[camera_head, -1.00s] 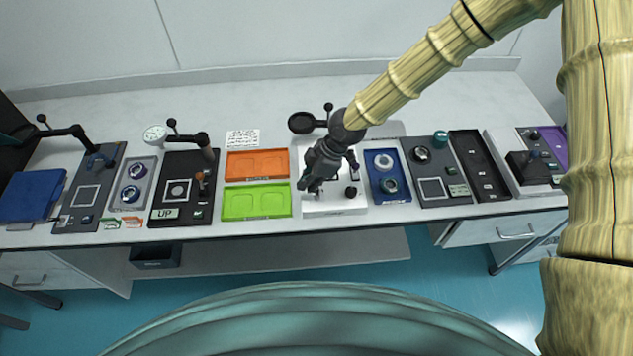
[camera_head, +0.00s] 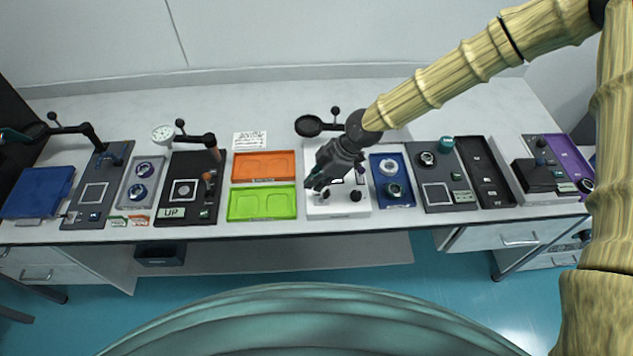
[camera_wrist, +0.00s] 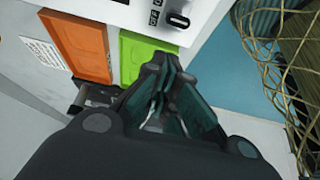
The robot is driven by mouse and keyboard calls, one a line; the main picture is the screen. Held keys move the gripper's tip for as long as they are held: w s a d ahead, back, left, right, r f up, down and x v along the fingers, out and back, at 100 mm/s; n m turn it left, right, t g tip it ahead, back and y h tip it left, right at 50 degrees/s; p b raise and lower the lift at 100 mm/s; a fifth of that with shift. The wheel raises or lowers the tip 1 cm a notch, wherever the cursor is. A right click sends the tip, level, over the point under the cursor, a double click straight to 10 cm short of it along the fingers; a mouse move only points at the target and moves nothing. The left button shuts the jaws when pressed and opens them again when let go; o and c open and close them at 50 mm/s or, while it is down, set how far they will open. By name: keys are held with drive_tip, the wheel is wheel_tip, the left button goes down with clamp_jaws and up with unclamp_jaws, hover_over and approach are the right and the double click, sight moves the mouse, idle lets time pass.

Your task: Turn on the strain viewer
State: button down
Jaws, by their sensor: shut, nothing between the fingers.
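A white unit (camera_head: 338,207) stands at mid-table with a black round disc (camera_head: 308,126) on an arm behind it. It seems to be the strain viewer; its name is not legible. Dark knobs (camera_head: 355,196) sit near its front edge. My gripper (camera_head: 315,184) is shut and empty above the unit's left part and hides some of its top. In the wrist view my gripper (camera_wrist: 165,100) points past the white unit (camera_wrist: 205,8), whose dark switch or knob (camera_wrist: 178,21) with small marks shows at the top. The switch setting is unclear.
An orange tray (camera_head: 263,166) and a green tray (camera_head: 262,203) lie left of the white unit. A blue tray (camera_head: 391,201) with round parts lies close on its right. The back strip of table is mostly clear.

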idle(0.3)
drive_tip(key=b+v, duration=0.3)
drive_tip(key=v, duration=0.6)
drive_tip(key=shift+r, duration=0.3)
idle(0.4)
idle(0.4)
